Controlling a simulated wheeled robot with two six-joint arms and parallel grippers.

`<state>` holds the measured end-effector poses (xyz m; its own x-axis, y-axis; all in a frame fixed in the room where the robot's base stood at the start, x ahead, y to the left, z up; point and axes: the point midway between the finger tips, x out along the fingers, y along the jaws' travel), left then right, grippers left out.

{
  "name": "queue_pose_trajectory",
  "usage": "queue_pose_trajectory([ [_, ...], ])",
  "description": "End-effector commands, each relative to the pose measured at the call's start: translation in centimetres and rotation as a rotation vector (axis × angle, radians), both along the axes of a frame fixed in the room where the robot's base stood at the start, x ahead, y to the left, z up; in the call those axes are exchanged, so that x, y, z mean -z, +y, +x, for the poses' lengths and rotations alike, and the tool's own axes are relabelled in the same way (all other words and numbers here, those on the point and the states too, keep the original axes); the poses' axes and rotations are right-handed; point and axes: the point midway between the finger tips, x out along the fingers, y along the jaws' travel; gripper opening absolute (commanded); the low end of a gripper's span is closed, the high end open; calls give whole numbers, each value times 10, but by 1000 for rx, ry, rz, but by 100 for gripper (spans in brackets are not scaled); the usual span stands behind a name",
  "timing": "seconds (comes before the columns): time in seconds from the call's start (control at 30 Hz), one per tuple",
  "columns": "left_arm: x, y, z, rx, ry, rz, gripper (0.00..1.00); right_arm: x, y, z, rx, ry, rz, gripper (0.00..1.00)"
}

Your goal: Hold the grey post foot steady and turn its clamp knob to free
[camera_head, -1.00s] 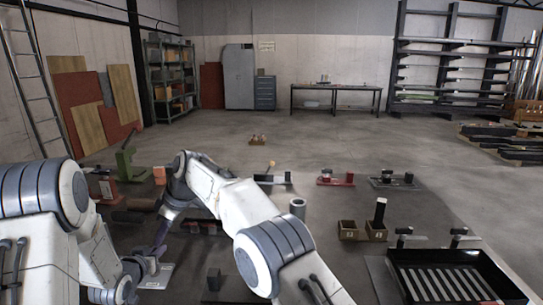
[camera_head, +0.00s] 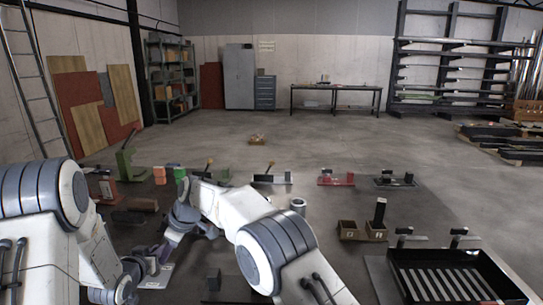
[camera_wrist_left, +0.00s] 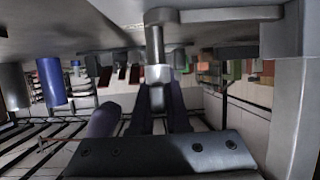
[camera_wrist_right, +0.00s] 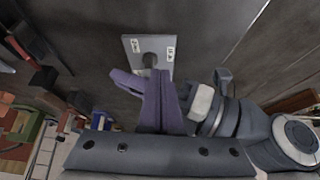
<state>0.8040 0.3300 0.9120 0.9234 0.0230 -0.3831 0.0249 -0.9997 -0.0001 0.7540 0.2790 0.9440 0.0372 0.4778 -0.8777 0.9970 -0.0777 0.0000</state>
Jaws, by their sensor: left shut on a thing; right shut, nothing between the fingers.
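The grey post foot is a flat plate (camera_head: 158,278) on the dark mat, low at the left of the head view. In the right wrist view, its plate (camera_wrist_right: 134,45) carries two small white labels and a dark round part, partly hidden by my fingers. My left gripper (camera_head: 135,268) is at the foot, shut on its post; the left wrist view shows a bright metal post (camera_wrist_left: 158,75) at the purple fingertips. My right gripper (camera_head: 163,250) is shut and empty just above the foot. Its purple fingers (camera_wrist_right: 158,82) overlap the dark part; I cannot tell if they touch. The knob's setting is unreadable.
A black slotted tray (camera_head: 402,285) stands at the right front. Red and grey fixtures line the back of the mat.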

Motion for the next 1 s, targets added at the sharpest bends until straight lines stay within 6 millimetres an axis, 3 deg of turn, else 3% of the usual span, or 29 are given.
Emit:
queue_pose_trajectory([
  [1.0,-1,1,0,-3,-2,0,0,2,7,4,0,1,0,0],
])
